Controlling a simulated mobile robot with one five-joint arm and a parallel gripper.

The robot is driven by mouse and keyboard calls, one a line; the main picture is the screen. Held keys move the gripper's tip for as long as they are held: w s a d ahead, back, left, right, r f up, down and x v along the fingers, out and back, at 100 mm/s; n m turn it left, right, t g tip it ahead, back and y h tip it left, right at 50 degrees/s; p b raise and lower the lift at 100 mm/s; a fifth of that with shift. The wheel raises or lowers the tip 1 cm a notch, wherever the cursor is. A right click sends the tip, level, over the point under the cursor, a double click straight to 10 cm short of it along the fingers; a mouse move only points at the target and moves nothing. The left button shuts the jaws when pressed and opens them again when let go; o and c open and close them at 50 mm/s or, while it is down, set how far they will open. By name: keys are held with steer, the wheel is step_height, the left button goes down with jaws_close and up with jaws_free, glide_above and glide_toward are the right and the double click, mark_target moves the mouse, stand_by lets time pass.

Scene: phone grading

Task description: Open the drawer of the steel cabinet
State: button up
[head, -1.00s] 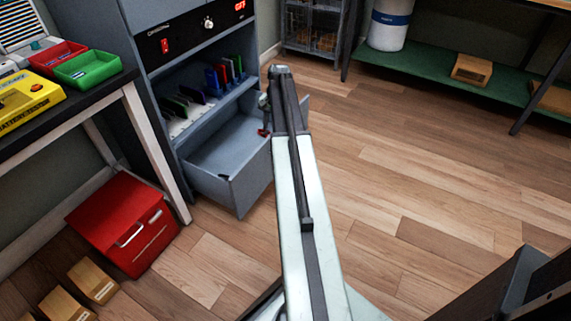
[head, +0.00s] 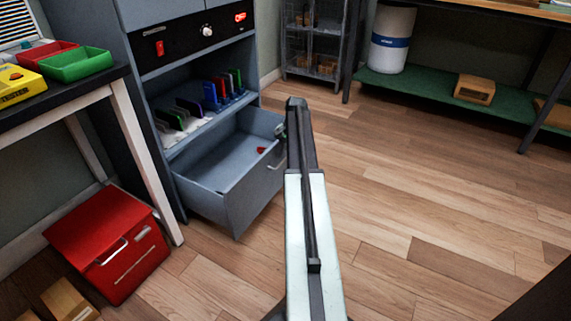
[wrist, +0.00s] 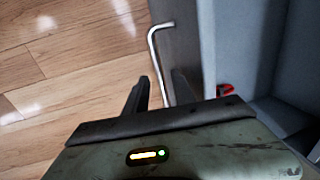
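The steel cabinet (head: 137,75) stands at the left of the head view. Its drawer (head: 205,200) is pulled well out, so the inside shows, with a small red item (head: 261,150) in it. The drawer's bar handle (head: 283,163) is on its front face; it shows as a bent pale rod in the wrist view (wrist: 151,40). My gripper (head: 281,131) is beside the top of the drawer front, partly hidden by my arm. In the wrist view, my gripper's two dark fingers (wrist: 160,80) are apart. The handle's lower end appears between them; I cannot tell whether they touch.
Phones stand in a rack (head: 185,127) above the drawer. A red box (head: 100,235) sits on the floor by the bench (head: 75,108). A green low shelf (head: 430,87) is at the back right. The wooden floor (head: 420,190) right of my arm is clear.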

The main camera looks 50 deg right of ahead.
steer(key=shift+f, duration=0.15)
jaws_close()
steer(key=shift+w, duration=0.1)
stand_by(1.3)
